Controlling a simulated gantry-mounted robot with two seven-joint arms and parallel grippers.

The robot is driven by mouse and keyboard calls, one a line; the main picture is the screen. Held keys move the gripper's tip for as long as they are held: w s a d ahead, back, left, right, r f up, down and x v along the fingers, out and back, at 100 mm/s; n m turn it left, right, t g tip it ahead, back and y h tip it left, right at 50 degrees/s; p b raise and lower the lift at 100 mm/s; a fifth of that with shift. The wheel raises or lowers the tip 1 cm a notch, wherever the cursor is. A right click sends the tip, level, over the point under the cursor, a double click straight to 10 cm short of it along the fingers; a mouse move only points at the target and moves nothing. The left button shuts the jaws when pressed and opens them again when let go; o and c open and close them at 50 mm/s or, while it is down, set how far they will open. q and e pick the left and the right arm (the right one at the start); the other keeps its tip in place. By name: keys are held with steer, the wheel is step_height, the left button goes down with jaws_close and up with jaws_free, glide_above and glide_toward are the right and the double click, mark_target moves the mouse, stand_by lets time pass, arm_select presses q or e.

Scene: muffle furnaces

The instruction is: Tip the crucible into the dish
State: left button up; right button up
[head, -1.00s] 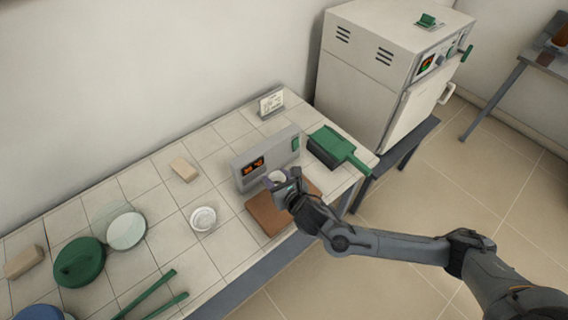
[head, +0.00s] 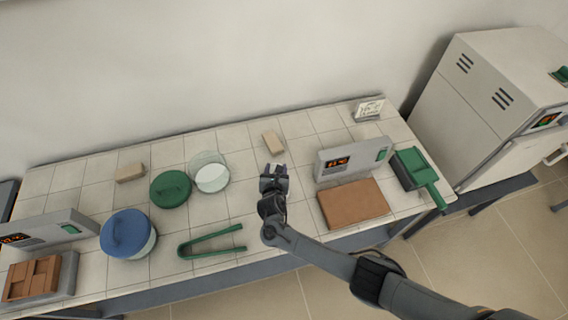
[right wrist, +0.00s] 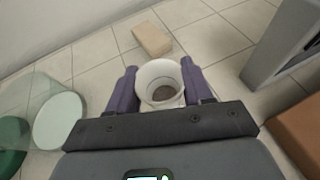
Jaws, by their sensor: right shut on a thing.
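My right gripper (head: 273,180) is above the tiled bench, in front of a beige block. In the right wrist view its purple fingers (right wrist: 160,88) are shut on a small white crucible (right wrist: 145,75), one finger on each side. The crucible looks upright and open at the top, with grey-brown material inside. In the head view only a little of the crucible shows at the gripper's tip. My left gripper is not in view.
A beige block (head: 273,143) lies behind the gripper. A clear glass piece with a white disc (head: 212,178) and a green lid (head: 170,188) are to the left, green tongs (head: 212,243) in front. A grey display unit (head: 352,160) and brown board (head: 353,204) stand right.

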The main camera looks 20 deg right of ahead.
steer(key=shift+h, duration=0.3)
steer(key=shift+s+a+f+b, duration=0.2)
steer(key=shift+a+f+b, duration=0.4)
steer(key=shift+f, duration=0.25)
steer(key=shift+s+a+f+b, duration=0.2)
steer(key=shift+a+f+b, duration=0.4)
steer(key=shift+f, duration=0.2)
steer(key=shift+s+a+f+b, duration=0.2)
steer(key=shift+a+f+b, duration=0.4)
steer(key=shift+f, duration=0.25)
steer(key=shift+a+r+m, duration=0.1)
steer(key=shift+m, duration=0.6)
steer(key=shift+r, duration=0.15)
steer(key=shift+m+y+p, duration=0.5)
steer(key=shift+a, duration=0.1)
